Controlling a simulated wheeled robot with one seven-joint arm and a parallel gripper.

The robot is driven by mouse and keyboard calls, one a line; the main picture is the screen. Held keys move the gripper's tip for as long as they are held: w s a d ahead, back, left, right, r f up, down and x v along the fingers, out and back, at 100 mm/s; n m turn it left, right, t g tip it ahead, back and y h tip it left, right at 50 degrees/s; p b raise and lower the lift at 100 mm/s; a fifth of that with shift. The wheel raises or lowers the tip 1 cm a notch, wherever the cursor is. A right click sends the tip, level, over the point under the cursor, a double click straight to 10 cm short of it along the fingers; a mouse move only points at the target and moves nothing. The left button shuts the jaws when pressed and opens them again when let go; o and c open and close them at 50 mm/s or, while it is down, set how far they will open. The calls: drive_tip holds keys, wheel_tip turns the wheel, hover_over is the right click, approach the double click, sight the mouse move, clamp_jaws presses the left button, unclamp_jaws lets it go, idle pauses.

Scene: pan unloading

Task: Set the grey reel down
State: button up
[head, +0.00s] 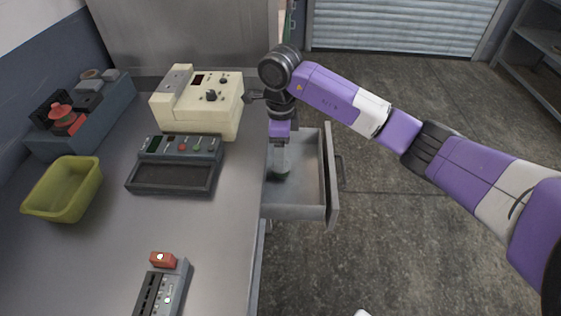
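My gripper (280,160) points down into an open grey drawer (309,190) at the right side of the workbench. Its purple wrist end is above the drawer, and the fingers reach down inside it. No other grey reel can be clearly made out.
On the bench (215,225) are a cream machine (215,110), a grey panel with a tray (172,178), a yellow-green bin (62,190), a blue-grey box of parts (90,125) and a red block (162,260). The drawer's right part looks empty. Clear floor lies right.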

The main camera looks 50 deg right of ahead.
wheel_tip(320, 180, up, 6)
drive_tip(key=shift+r, duration=0.1)
idle(0.7)
